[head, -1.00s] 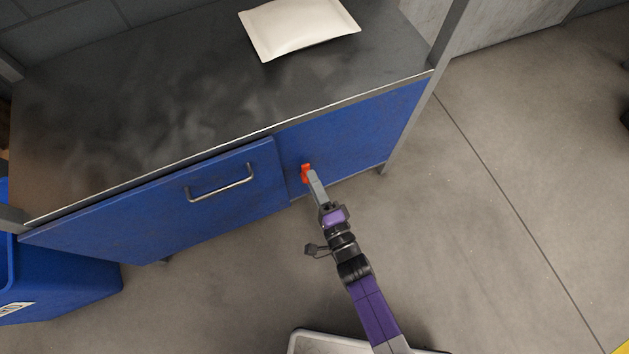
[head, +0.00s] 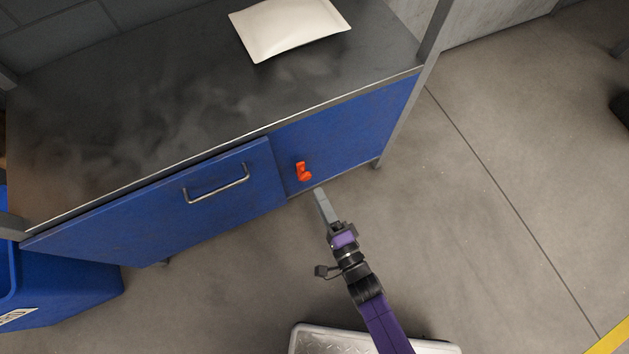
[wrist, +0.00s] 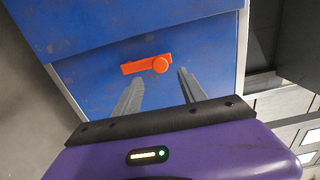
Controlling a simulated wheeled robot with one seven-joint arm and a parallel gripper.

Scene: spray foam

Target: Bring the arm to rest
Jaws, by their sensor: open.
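My gripper (head: 320,192) is in front of the blue workbench, low at its right part, with nothing between its fingers. In the wrist view my gripper (wrist: 158,83) shows two grey fingers spread apart, pointing at the blue panel (wrist: 200,62). An orange latch (head: 303,172) is on that panel, just beyond the fingertips and apart from them. The orange latch also shows in the wrist view (wrist: 147,65), lying across the gap between the fingers.
The workbench's dark top (head: 150,120) holds a white padded packet (head: 290,27). A blue drawer front with a metal handle (head: 217,187) is left of the latch. A blue bin (head: 65,285) stands at lower left. Open concrete floor (head: 490,170) lies to the right.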

